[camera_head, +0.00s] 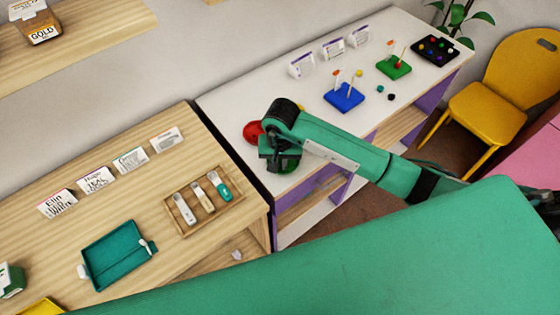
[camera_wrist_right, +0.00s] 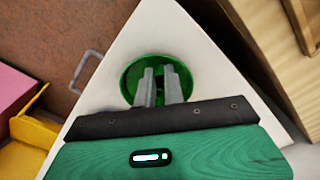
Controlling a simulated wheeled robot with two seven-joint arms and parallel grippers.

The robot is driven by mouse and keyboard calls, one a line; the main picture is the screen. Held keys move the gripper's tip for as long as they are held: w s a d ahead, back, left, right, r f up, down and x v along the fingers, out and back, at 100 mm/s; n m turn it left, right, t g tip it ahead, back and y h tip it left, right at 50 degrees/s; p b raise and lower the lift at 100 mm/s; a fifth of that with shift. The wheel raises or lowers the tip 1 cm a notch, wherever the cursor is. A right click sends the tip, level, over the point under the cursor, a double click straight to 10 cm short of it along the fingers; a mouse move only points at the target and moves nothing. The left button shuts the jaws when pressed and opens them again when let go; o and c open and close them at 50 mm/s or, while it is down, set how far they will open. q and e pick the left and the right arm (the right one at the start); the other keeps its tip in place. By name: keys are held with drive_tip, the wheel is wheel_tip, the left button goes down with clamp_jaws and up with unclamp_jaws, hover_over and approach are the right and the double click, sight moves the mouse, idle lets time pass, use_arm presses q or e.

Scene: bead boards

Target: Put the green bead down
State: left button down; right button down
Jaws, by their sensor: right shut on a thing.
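My right gripper (camera_head: 280,168) is at the near left end of the white table (camera_head: 235,98), over a round green dish (camera_head: 291,166). In the right wrist view, the fingers of this gripper (camera_wrist_right: 166,72) are nearly together in front of the green dish (camera_wrist_right: 130,78). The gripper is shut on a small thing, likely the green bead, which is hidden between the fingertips. I cannot tell whether it touches the dish. A blue peg board (camera_head: 344,98) and a green peg board (camera_head: 394,67) stand farther along the table. My left gripper is not in view.
A red round dish (camera_head: 252,132) is just behind my right gripper. A teal bead (camera_head: 380,89) and a dark bead (camera_head: 391,97) lie loose by the boards. A black tray (camera_head: 429,54) with coloured beads is at the far end. White cards (camera_head: 302,66) stand along the back.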

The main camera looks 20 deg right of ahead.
drive_tip(key=c, duration=1.5)
unclamp_jaws()
drive_tip(key=shift+r+p, duration=0.4)
drive_tip(key=shift+p, duration=0.25)
drive_tip(key=shift+r+b, duration=2.2)
drive_tip(key=shift+r, duration=3.65)
